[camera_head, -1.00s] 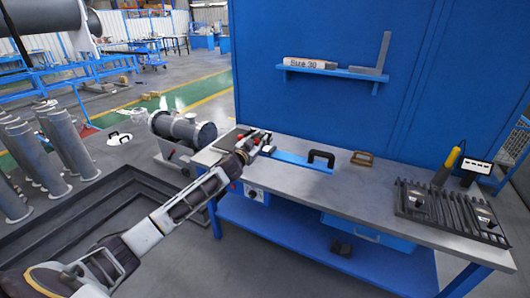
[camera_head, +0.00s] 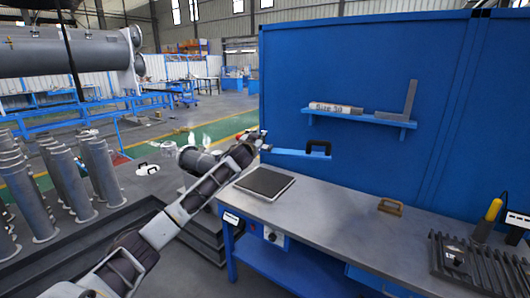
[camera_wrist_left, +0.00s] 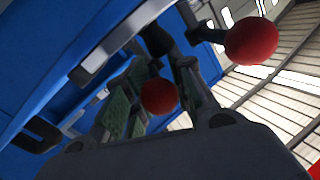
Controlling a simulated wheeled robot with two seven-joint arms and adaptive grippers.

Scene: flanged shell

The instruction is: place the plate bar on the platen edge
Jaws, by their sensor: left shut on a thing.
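The platen (camera_head: 265,181), a dark square plate with a light edge, lies at the bench's left end, below the bar in the head view. In the left wrist view, my left gripper's fingers (camera_wrist_left: 150,88) show close up with red balls, and a black handle (camera_wrist_left: 36,134) shows at lower left. My right gripper is not in view.
The grey bench top (camera_head: 330,213) is clear between the platen and a small brown-handled block (camera_head: 390,206). A dark slatted rack (camera_head: 475,265) stands at right. A blue wall panel with a small shelf (camera_head: 360,115) rises behind. Grey cylinders (camera_head: 70,180) stand at left.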

